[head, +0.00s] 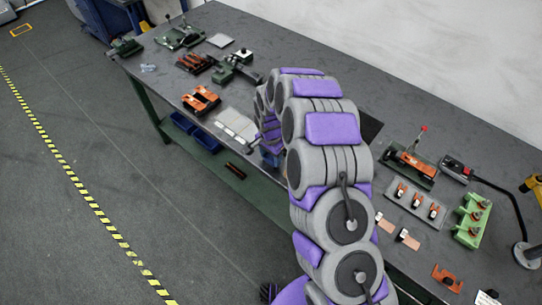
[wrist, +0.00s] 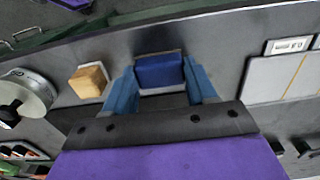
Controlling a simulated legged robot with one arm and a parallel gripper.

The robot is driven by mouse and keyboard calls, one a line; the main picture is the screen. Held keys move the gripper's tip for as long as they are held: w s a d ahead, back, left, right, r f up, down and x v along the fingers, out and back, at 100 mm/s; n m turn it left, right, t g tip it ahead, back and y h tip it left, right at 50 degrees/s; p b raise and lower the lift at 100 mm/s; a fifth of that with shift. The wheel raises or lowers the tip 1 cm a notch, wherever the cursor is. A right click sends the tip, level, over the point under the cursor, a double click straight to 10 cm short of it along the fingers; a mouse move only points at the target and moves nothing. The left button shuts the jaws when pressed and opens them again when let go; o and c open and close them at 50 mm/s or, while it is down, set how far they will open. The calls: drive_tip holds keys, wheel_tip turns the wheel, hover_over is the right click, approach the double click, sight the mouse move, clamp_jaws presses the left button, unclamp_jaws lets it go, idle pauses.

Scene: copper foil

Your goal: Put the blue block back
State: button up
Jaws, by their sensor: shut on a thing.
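In the wrist view a dark blue block (wrist: 160,71) sits between the two light blue fingers of my gripper (wrist: 160,67). The gripper is shut on it. A pale edge shows around the block, like a shallow square holder or marked spot. I cannot tell whether the block rests in it or is just above it. In the head view my arm hides the block and most of the gripper.
A wooden block (wrist: 88,81) on a pale square and a round metal part (wrist: 25,92) lie left of the gripper. A pale panel (wrist: 285,77) lies right. The grey table (head: 265,45) holds orange parts (head: 201,99) and a green fixture (head: 471,220).

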sight(270, 158)
drive_tip(key=shift+a, duration=0.35)
drive_tip(key=o, duration=1)
drive_tip(key=shift+a, duration=0.2)
drive_tip(key=shift+o, duration=1)
drive_tip(key=shift+d, duration=0.45)
wheel_tip(270, 158, up, 12)
drive_tip(key=p, duration=0.2)
drive_tip(key=shift+a, duration=0.2)
drive_tip(key=shift+s, duration=0.1)
